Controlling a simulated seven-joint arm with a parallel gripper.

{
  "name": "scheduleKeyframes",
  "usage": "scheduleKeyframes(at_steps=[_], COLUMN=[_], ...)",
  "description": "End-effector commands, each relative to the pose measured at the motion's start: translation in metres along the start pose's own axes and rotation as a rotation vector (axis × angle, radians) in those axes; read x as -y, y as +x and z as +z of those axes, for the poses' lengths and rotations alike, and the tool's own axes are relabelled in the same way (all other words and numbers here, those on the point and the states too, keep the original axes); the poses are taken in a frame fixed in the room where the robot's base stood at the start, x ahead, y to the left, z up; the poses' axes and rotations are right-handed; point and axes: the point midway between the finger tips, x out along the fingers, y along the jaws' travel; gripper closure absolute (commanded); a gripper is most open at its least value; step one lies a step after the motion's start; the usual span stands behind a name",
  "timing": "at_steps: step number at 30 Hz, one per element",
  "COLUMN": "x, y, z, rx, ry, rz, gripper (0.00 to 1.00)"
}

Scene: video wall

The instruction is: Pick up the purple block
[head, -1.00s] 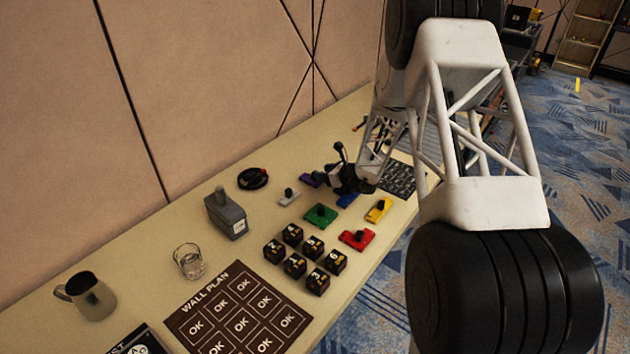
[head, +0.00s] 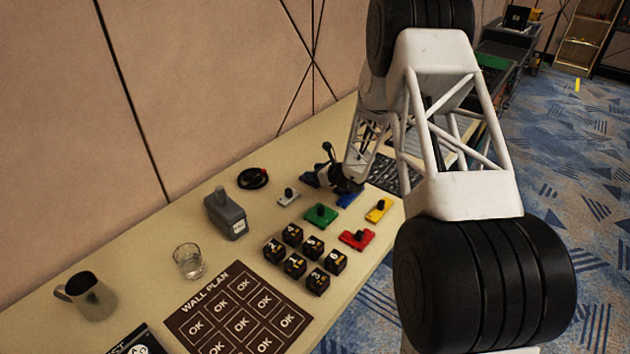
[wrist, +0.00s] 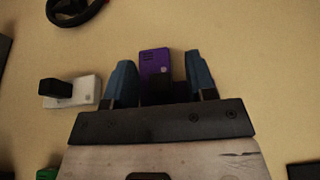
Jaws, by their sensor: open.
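The purple block (wrist: 154,64) shows in the wrist view as a flat purple piece with a dark knob. It lies between the two blue fingers of my gripper (wrist: 160,82), with a gap on each side. My gripper is open, its fingers low around the block. In the head view my gripper (head: 322,180) is at the far part of the table and hides the purple block.
Near the gripper are a white block (wrist: 84,92), a blue block (head: 347,199), a green block (head: 321,217), a yellow block (head: 378,211) and a red block (head: 357,240). A black ring-shaped object (head: 253,178) lies near the wall. Several black numbered cubes (head: 295,265) stand closer.

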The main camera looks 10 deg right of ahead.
Motion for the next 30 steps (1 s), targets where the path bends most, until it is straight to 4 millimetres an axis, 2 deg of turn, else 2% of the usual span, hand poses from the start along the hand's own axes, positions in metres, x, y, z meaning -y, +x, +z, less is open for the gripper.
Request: scheduleKeyframes(at_steps=[11, 18, 21, 30], x=[-0.0001, -0.0002, -0.0002, -0.0001], y=[-0.0003, -0.0003, -0.0003, -0.0007], z=[-0.0002, -0.0003, -0.0003, 0.0008], rx=[0.0, 0.0, 0.0, 0.0], ry=[0.0, 0.0, 0.0, 0.0], rz=[0.0, 0.0, 0.0, 0.0], gripper=[0.5, 0.87, 1.0, 1.0])
